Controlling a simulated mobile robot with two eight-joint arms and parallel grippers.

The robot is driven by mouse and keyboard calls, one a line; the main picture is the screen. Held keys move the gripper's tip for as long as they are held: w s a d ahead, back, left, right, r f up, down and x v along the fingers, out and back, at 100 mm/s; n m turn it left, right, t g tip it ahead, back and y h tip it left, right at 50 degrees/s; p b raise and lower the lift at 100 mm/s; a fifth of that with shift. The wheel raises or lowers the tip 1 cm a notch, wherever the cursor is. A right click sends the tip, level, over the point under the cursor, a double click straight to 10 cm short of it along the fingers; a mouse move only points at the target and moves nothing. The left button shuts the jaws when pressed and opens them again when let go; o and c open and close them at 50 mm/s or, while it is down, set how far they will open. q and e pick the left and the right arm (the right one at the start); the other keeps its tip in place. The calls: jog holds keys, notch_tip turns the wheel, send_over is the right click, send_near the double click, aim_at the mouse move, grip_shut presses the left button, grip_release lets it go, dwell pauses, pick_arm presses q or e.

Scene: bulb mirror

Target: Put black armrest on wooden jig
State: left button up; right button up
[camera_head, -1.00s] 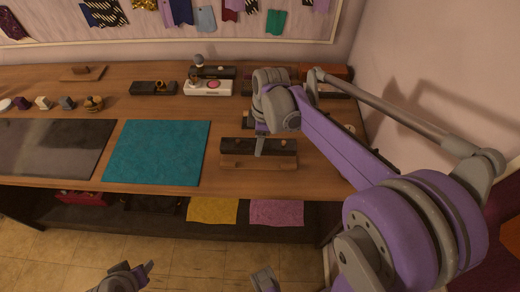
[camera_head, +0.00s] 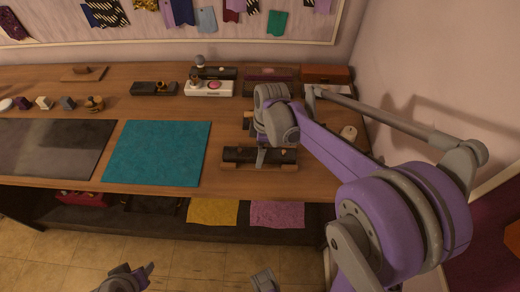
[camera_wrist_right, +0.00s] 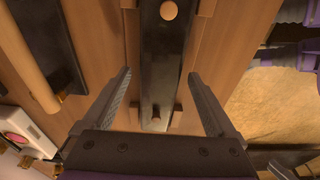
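The long black armrest (camera_head: 240,154) lies lengthwise along the wooden jig (camera_head: 229,166) near the table's front edge and appears to rest on it. Wooden ends of the jig show below it. In the right wrist view the black armrest (camera_wrist_right: 163,45) runs between the fingers, with a wooden knob and a small peg on it. My right gripper (camera_wrist_right: 158,76) is open above it, with a gap on both sides. It also shows in the head view (camera_head: 262,158). Part of my left gripper (camera_head: 140,275) shows at the bottom edge; its opening is unclear.
A teal mat (camera_head: 158,153) lies left of the jig and a dark grey mat (camera_head: 50,147) further left. A white device with a pink disc (camera_head: 209,88) and an orange-brown box (camera_head: 325,74) stand behind. Yellow (camera_head: 213,212) and pink (camera_head: 277,214) cloths lie on the shelf below.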

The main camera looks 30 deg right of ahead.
jog(key=shift+r, duration=0.3)
notch_tip(320, 180, up, 11)
jog(key=d+p, duration=0.1)
jog(key=p, duration=0.1)
jog(key=s+a+f+m+t, duration=0.1)
jog(key=s+a+f+m, duration=0.1)
jog(key=s+f+m, duration=0.1)
jog(key=s+a+f+m+t, duration=0.2)
jog(key=s+m, duration=0.3)
jog(key=s, duration=0.3)
jog(key=s+a+f+m+t+h, duration=0.1)
jog(key=s+a+f+m, duration=0.2)
jog(key=s, duration=0.3)
jog(key=shift+a+f+m, duration=0.4)
jog(key=shift+f, duration=0.2)
